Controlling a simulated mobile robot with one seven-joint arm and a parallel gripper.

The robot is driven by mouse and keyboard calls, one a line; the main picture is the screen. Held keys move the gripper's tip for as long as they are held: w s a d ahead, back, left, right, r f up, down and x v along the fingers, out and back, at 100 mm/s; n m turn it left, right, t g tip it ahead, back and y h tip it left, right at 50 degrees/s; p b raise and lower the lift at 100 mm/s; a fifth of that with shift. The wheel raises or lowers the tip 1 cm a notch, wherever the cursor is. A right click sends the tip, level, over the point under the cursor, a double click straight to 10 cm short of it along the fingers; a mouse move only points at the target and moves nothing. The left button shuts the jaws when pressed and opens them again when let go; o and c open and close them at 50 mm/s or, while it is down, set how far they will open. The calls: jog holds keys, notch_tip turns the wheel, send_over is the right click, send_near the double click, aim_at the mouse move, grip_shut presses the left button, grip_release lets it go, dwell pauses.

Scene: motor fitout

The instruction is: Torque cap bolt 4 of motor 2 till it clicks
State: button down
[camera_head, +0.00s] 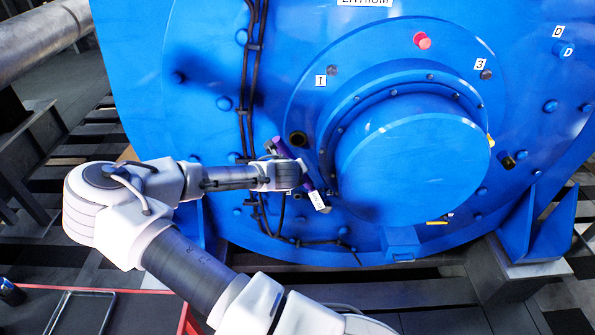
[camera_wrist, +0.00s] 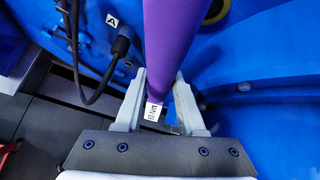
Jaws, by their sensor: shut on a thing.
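My gripper (camera_head: 301,175) is shut on a purple torque wrench (camera_head: 280,147) at the lower left of the blue motor's round end cap (camera_head: 310,105). In the wrist view the purple wrench (camera_wrist: 170,40) runs up between the two grey fingers (camera_wrist: 164,105). A white tag with small print sits on it by the fingers. In the head view the wrench slants across the cap's edge. Cap bolts show beside tag 1 (camera_head: 333,71) and tag 3 (camera_head: 486,75). I cannot make out a tag 4, nor whether the wrench sits on a bolt.
Black cables (camera_head: 247,100) run down the motor face left of my gripper. A cable plug (camera_wrist: 121,46) stands near tag A. A red plug (camera_head: 422,40) sits above the raised hub (camera_head: 415,165). A red-edged tray (camera_head: 130,290) lies at lower left.

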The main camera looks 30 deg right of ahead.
jog(key=shift+d+r, duration=0.1)
jog(key=shift+s+d+r+m+t+y, duration=0.2)
jog(key=shift+s+d+r+y, duration=0.1)
jog(key=shift+d, duration=0.15)
jog(key=shift+s+d+r+m+t+y, duration=0.2)
jog(key=shift+s+d, duration=0.1)
jog(key=shift+d, duration=0.15)
jog(key=w+a+f+n+g+h, duration=0.2)
jog(key=w+a+f+n+h, duration=0.1)
jog(key=a+f, duration=0.3)
jog(key=shift+w+a+h+b, duration=0.4)
jog(key=shift+w+a+h, duration=0.2)
jog(key=shift+w+h, duration=0.1)
dwell(1.1)
jog(key=shift+s+d+r+m+y+p, duration=0.15)
jog(key=shift+s+d+r+y+p, duration=0.15)
jog(key=shift+d+r, duration=0.15)
jog(key=shift+s+d+r+m+y+p, duration=0.2)
jog(key=shift+d+r+p, duration=0.1)
jog(key=shift+r, duration=0.15)
